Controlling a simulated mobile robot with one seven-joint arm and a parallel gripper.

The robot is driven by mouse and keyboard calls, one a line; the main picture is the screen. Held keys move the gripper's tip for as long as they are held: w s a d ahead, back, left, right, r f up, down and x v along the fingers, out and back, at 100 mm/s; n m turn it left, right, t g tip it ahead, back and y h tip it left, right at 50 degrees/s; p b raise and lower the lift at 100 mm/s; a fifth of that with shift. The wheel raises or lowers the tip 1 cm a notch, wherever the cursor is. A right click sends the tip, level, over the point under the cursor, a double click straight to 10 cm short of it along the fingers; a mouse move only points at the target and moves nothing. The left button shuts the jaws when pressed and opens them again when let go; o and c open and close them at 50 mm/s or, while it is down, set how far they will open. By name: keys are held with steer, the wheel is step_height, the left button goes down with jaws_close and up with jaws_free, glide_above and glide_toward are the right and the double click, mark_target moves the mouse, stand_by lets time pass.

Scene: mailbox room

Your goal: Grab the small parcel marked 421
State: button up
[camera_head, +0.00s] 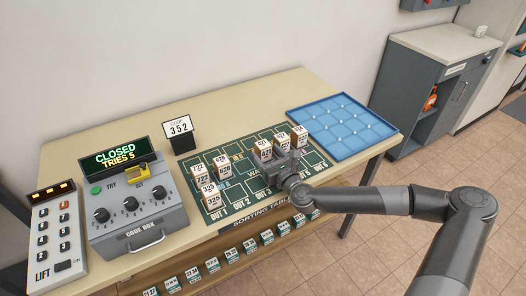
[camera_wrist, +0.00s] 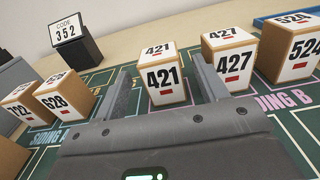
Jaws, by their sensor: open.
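The small parcel marked 421 (camera_wrist: 165,78) is a brown box with white labels and a red bar, upright on the green sorting mat. In the wrist view it stands between the two fingers of my gripper (camera_wrist: 162,92), with visible gaps on both sides. My gripper is open. In the head view the parcel 421 (camera_head: 262,149) stands just beyond my gripper (camera_head: 277,162), which partly covers its neighbours.
Parcel 427 (camera_wrist: 230,58) stands close right of my right finger, with parcel 524 (camera_wrist: 292,48) beyond it. Parcel 628 (camera_wrist: 66,95) and parcel 722 (camera_wrist: 20,103) stand to the left. A blue tray (camera_head: 343,122), code sign (camera_head: 178,127) and code box (camera_head: 136,205) share the table.

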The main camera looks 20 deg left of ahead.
mark_target(260, 144)
steer(key=shift+x, duration=2.65)
steer(key=shift+w+r, duration=0.1)
steer(key=shift+c, duration=0.6)
steer(key=c, duration=1)
